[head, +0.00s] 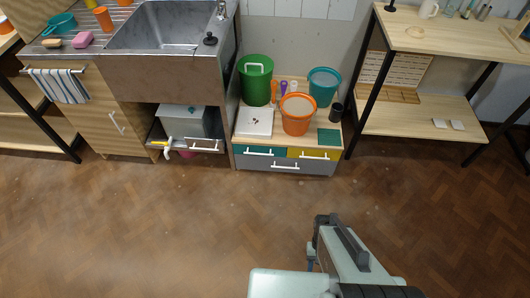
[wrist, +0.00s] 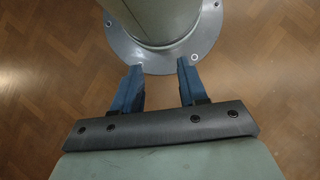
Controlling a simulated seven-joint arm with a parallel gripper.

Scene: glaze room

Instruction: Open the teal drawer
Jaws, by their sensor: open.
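The teal drawer (head: 280,151) is the upper left drawer of a low cabinet in the head view. It has a white bar handle (head: 258,153) and looks shut, its front in line with the others. My gripper (wrist: 158,88) is open and empty in the wrist view, its two blue fingers apart and pointing down. In the head view, my gripper (head: 311,258) is mostly hidden behind my arm. It is over the floor in front of the cabinet, well apart from the handle.
A yellow drawer (head: 329,154) is beside the teal one and a grey drawer (head: 250,164) is below. Buckets, including an orange bucket (head: 296,115), stand on the cabinet top. A sink unit (head: 170,78) is at left and a shelf table (head: 440,40) at right. The floor (head: 200,220) in front is clear.

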